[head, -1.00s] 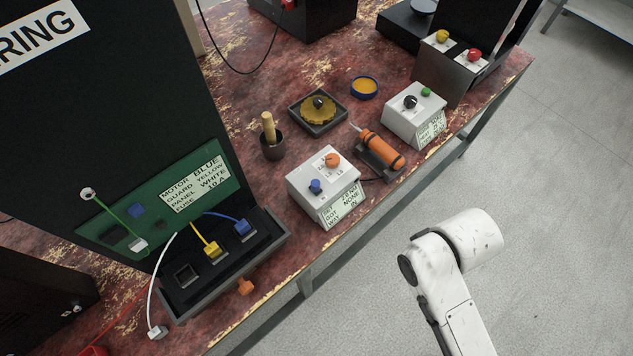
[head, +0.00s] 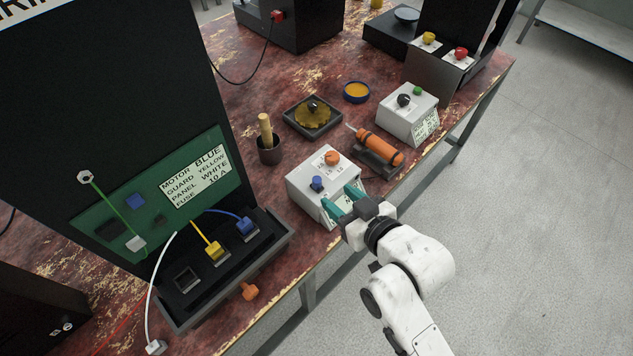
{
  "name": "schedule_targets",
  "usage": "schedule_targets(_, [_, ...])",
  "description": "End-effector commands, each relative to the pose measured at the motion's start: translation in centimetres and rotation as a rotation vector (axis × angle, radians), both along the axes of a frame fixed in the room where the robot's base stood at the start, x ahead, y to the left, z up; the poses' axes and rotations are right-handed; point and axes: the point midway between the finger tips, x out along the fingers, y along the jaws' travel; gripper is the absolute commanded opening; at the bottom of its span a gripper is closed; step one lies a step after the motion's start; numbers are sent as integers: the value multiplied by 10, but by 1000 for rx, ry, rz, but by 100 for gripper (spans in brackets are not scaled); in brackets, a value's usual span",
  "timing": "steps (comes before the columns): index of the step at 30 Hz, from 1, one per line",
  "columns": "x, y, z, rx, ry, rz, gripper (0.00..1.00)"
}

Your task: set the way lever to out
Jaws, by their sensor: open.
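A white control box (head: 305,183) stands near the table's front edge in the head view. On its top are an orange knob (head: 331,158) with a printed scale and a blue knob (head: 317,183). No part is clearly marked as the way lever, so I cannot tell which one it is. The box's front label is mostly hidden behind my gripper. My gripper (head: 342,198) is open, its teal fingers at the box's front right side, close to the blue knob. I cannot tell whether they touch the box.
An orange tube (head: 380,148) in a dark holder lies right of the box. A second white box (head: 397,117) with a black knob and green button stands beyond. A wooden-handled tool (head: 265,130) in a cup and a wiring panel (head: 150,195) stand left. Floor at right is clear.

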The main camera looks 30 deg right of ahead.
Motion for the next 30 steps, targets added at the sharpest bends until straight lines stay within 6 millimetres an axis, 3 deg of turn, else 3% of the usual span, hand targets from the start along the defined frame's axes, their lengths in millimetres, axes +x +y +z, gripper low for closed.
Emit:
schedule_targets(15, [78, 8, -32, -1, 2, -1, 48])
schedule_targets(21, [90, 10, -37, 0, 2, -1, 48])
schedule_targets(30, [91, 11, -38, 1, 3, 0, 48])
